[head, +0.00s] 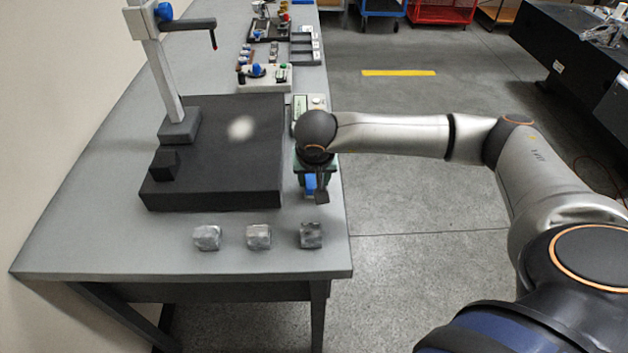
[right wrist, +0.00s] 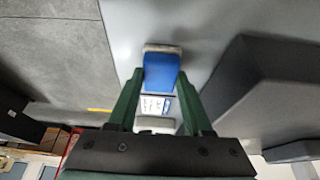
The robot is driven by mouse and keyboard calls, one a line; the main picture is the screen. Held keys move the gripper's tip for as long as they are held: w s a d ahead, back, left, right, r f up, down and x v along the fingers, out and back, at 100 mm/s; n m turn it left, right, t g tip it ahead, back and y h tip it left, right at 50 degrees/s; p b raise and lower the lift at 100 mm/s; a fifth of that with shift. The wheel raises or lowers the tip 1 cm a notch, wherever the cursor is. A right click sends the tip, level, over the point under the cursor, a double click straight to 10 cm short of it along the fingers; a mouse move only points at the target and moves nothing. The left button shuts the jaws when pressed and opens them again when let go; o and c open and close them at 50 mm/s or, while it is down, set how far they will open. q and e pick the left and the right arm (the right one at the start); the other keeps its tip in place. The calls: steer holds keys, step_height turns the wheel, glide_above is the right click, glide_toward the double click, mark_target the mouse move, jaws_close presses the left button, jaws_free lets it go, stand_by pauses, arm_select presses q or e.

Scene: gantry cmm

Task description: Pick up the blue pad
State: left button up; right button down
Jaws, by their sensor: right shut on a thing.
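The blue pad (right wrist: 160,72) sits between the green fingertips of my right gripper (right wrist: 160,82) in the right wrist view, with a pale strip along its far edge. The gripper is shut on it. In the head view my right gripper (head: 314,192) points down over the right edge of the grey table, beside the black plate. A bit of the blue pad (head: 309,183) shows there; the rest is hidden by the gripper. I cannot tell whether the pad touches the table. My left gripper is not in view.
A black plate (head: 225,190) with an upright metal post (head: 165,75) stands left of my gripper. Three grey metal blocks (head: 258,237) lie in a row near the front edge of the table (head: 120,240). Fixtures (head: 262,75) crowd the back. Open floor lies right.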

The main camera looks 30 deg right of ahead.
mark_target(315, 183)
steer(key=shift+r, duration=0.55)
step_height(315, 183, up, 3)
steer(key=shift+s+f, duration=0.15)
steer(key=shift+f, duration=0.05)
steer(key=s+d+r+b, duration=0.1)
steer(key=s+d+r, duration=0.2)
steer(key=s+r, duration=0.6)
steer(key=s, duration=0.4)
steer(key=shift+s+r+b, duration=0.15)
steer(key=shift+s+b, duration=0.05)
steer(key=shift+b, duration=0.2)
steer(key=c, duration=0.9)
jaws_free()
steer(key=c, duration=0.6)
